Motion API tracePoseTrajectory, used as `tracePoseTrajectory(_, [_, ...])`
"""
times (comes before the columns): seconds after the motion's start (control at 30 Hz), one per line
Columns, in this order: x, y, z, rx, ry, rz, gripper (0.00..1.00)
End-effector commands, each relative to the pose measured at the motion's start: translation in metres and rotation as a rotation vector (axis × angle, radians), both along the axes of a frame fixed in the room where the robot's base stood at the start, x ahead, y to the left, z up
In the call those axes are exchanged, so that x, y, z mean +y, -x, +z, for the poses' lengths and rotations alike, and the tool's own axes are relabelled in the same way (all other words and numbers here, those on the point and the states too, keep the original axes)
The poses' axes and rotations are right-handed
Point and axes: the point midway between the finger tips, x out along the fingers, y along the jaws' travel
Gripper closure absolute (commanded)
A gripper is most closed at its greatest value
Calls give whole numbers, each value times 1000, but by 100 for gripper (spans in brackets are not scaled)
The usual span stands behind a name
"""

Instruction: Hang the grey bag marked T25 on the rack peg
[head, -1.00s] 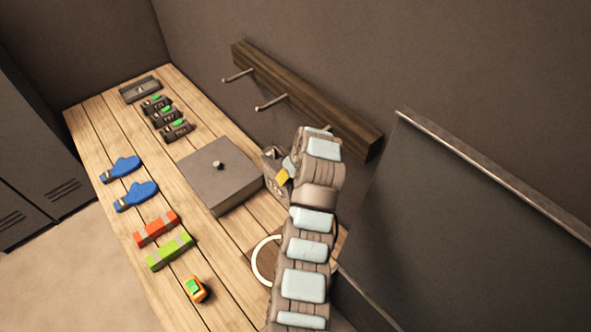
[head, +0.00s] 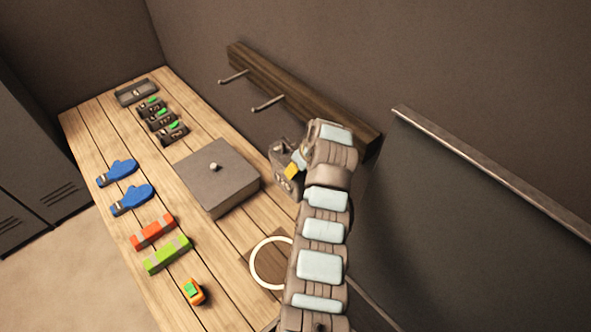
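My gripper (head: 287,168) is at the end of my arm, right of the grey lidded box and below the rack in the head view. It is small and partly covered by my wrist. A grey-brown piece shows at it beside a yellow part; I cannot tell whether this is the bag or the gripper itself. No T25 mark is readable. The wooden rack (head: 290,85) on the wall has two bare pegs showing, a left peg (head: 233,77) and a middle peg (head: 268,104). My arm hides the rack's lower right part.
The grey box (head: 218,180) has a knob on top. Dark marked items with green tops (head: 161,119), a tray (head: 136,92), blue gloves (head: 131,200), a red block (head: 153,232), a green block (head: 168,255), an orange device (head: 194,291) and a white ring (head: 254,263) are on the bench.

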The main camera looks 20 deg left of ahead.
Motion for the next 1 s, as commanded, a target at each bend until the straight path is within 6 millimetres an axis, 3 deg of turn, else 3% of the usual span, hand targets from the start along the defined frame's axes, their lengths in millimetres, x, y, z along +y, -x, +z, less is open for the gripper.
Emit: tracePoseTrajectory(1.0, [-19, -41, -5, -1, 1, 1, 80])
